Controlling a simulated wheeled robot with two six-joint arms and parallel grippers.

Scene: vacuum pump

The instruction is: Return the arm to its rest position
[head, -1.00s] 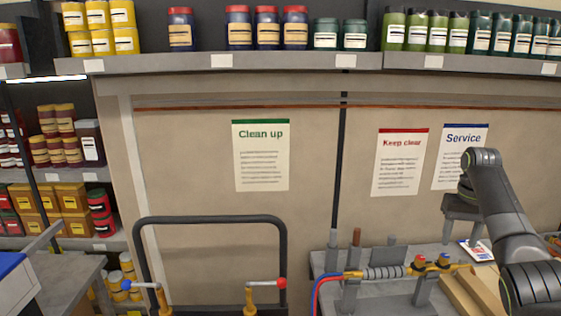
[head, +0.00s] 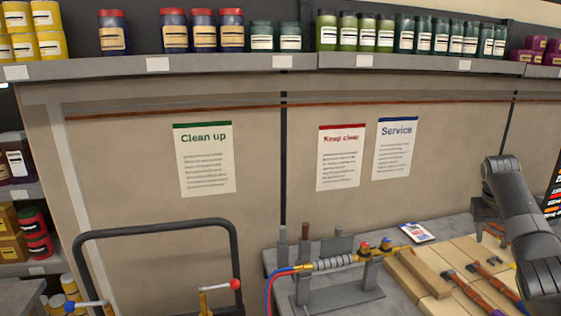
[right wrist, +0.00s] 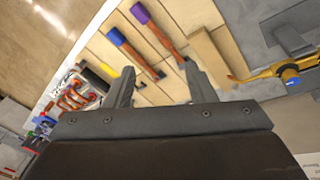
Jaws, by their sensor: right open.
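My right arm (head: 522,220) is dark grey and comes in at the right edge of the head view, bent at a high elbow. Its right gripper (head: 487,212) hangs over the back of the workbench, partly hidden by the arm. In the right wrist view the two fingers of the right gripper (right wrist: 158,68) stand wide apart with nothing between them. Beyond them lies a wooden tool board (right wrist: 175,92) with tools, one blue-ended (right wrist: 118,37) and one purple-ended (right wrist: 140,15). My left gripper is not in view.
A dark cart handle (head: 155,229) stands at the left. A shelf of jars (head: 160,64) runs along the wall.

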